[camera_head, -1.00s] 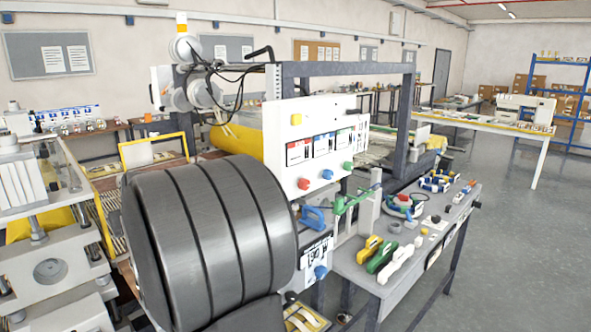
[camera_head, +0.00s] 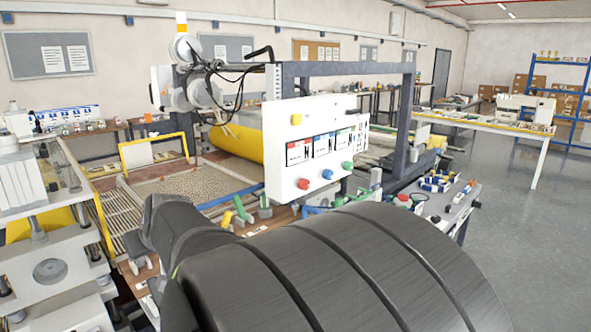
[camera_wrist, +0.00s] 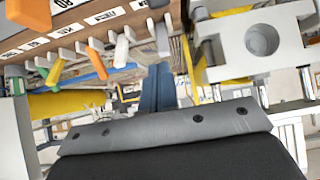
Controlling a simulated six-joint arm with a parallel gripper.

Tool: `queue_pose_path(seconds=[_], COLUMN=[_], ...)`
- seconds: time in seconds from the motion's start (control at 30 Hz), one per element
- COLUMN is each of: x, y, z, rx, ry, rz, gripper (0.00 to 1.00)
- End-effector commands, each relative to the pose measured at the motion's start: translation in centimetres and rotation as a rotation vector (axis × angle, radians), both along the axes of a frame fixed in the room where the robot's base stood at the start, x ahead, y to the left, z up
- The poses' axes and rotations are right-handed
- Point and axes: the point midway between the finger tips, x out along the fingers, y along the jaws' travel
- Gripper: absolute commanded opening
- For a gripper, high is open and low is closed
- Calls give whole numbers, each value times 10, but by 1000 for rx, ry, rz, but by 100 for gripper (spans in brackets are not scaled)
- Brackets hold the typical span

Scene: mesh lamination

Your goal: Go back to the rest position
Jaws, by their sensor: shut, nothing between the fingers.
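My gripper (camera_wrist: 159,88) shows in the wrist view as two slim dark-blue fingers side by side, shut and empty, beyond the grey bolted edge of its body. The fingers point into open space between a labelled wooden rack and a grey machine block. In the head view my dark arm fills the lower middle and right, and the gripper's fingertips cannot be made out there.
The wooden rack (camera_wrist: 70,28) holds several coloured handles close on the left. The grey block (camera_wrist: 262,40) with a round hole is on the right. A white control panel (camera_head: 312,150) stands behind my arm. A workbench (camera_head: 462,208) lies to the right.

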Motion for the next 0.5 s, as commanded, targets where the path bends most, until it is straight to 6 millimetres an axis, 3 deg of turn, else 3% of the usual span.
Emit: queue_pose_path(seconds=[0.5], x=[50], y=[51], z=[-25], rx=[-18], ry=[24], rz=[7], gripper=[0])
